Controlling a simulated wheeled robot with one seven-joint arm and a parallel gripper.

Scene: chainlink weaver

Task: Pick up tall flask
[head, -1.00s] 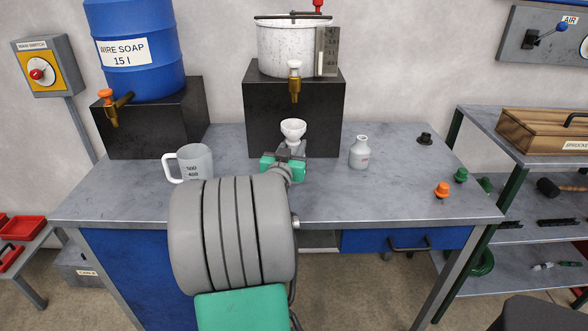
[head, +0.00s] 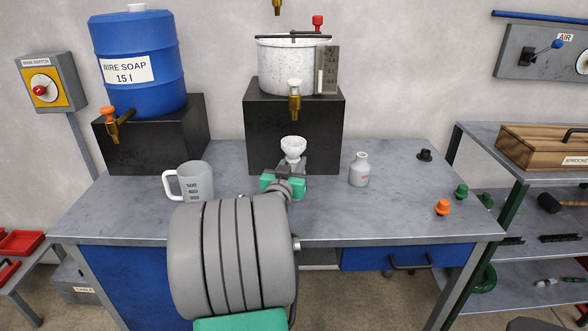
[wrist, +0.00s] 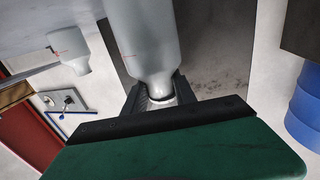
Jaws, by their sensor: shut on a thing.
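The tall flask shows in the head view as a white flared mouth (head: 293,146) above my gripper (head: 289,173). The gripper hides its lower part there. In the wrist view, which is upside down, its pale grey body (wrist: 143,35) and narrow neck show, and my gripper (wrist: 160,98) is shut around the neck. The flask looks upright, in front of the black stand (head: 260,135). I cannot tell whether its base touches the bench.
A small white bottle (head: 359,171) stands right of my gripper on the workbench (head: 400,205). A measuring jug (head: 192,183) stands to the left. A brass tap (head: 294,104) from the white pot (head: 290,62) hangs above the flask. Orange, green and black stoppers lie at the right.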

